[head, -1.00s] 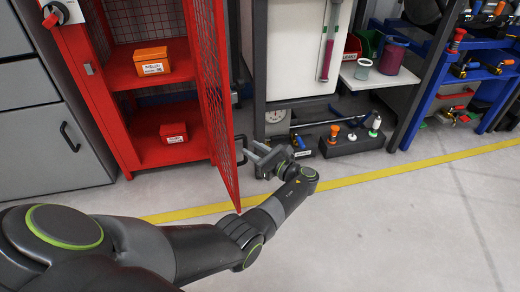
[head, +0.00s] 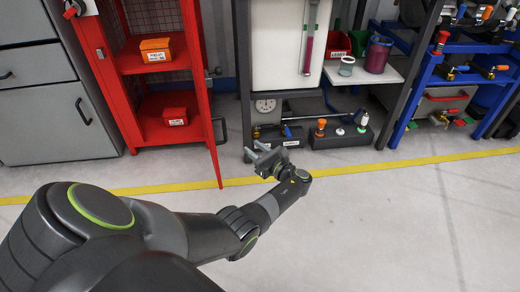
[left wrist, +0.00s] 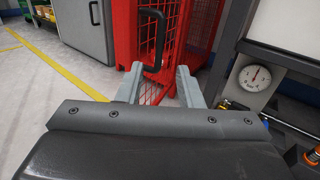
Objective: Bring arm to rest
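My left arm reaches in from the lower left of the head view. Its gripper (head: 262,153) is in front of the shelf bay, to the right of the open red cabinet door (head: 208,110). In the left wrist view the gripper (left wrist: 158,82) has its two fingers apart with nothing between them. The black door handle (left wrist: 152,40) shows beyond the fingertips, apart from them. The red cabinet (head: 103,72) stands open, with an orange box (head: 155,50) on its upper shelf and a red box (head: 175,116) below. My right gripper is not in view.
A dial gauge (head: 266,105) and a black block with knobs (head: 340,135) sit low in the shelf bay. A blue rack (head: 440,75) stands at the right and grey drawers (head: 60,120) at the left. The floor (head: 400,220) in front is clear.

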